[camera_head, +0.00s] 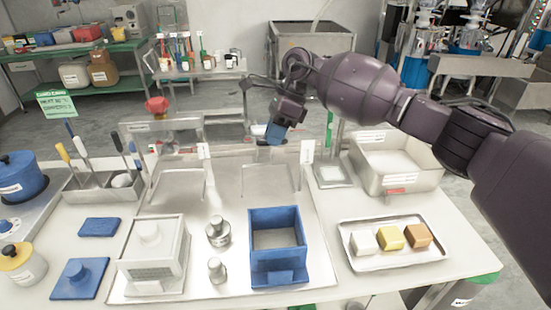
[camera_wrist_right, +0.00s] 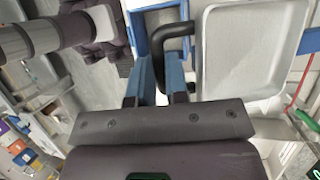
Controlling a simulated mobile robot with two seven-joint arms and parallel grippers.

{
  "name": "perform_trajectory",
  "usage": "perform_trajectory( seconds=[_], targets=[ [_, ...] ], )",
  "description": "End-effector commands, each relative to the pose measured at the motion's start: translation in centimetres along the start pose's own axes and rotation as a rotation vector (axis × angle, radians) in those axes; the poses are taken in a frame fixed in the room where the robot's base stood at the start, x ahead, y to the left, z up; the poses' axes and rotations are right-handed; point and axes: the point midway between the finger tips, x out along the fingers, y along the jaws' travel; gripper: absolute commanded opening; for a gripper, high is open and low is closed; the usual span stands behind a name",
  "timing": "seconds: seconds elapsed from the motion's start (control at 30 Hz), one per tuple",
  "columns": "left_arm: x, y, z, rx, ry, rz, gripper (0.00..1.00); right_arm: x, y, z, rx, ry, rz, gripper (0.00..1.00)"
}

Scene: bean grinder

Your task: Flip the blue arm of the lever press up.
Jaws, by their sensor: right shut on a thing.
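My right gripper (camera_head: 275,132) is raised above the back of the metal work plate, its tip pointing down. In the right wrist view its two blue fingers (camera_wrist_right: 161,75) close around the end of a black bent handle (camera_wrist_right: 176,32). A blue frame-like part (camera_wrist_right: 140,28) shows beside that handle; I cannot tell whether it is the lever press's blue arm. In the head view the held handle is hidden or too small to make out. An open-topped blue box-shaped fixture (camera_head: 277,275) stands in front, below the gripper and apart from it. My left gripper is not in view.
A white press-like block (camera_head: 150,262) and two small metal weights (camera_head: 217,232) stand on the work plate (camera_head: 235,290). A tray (camera_head: 375,265) with three coloured blocks is at right. A metal bin (camera_head: 420,178) is behind it. Blue plates and a tool rack (camera_head: 100,185) are at left.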

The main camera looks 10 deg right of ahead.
Motion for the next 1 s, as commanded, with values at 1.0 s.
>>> perform_trajectory(
  seconds=[1.0],
  targets=[
    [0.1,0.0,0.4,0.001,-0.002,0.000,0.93,-2.5,-1.0,1.0,0.000,0.001,-0.006,0.25]
  ],
)
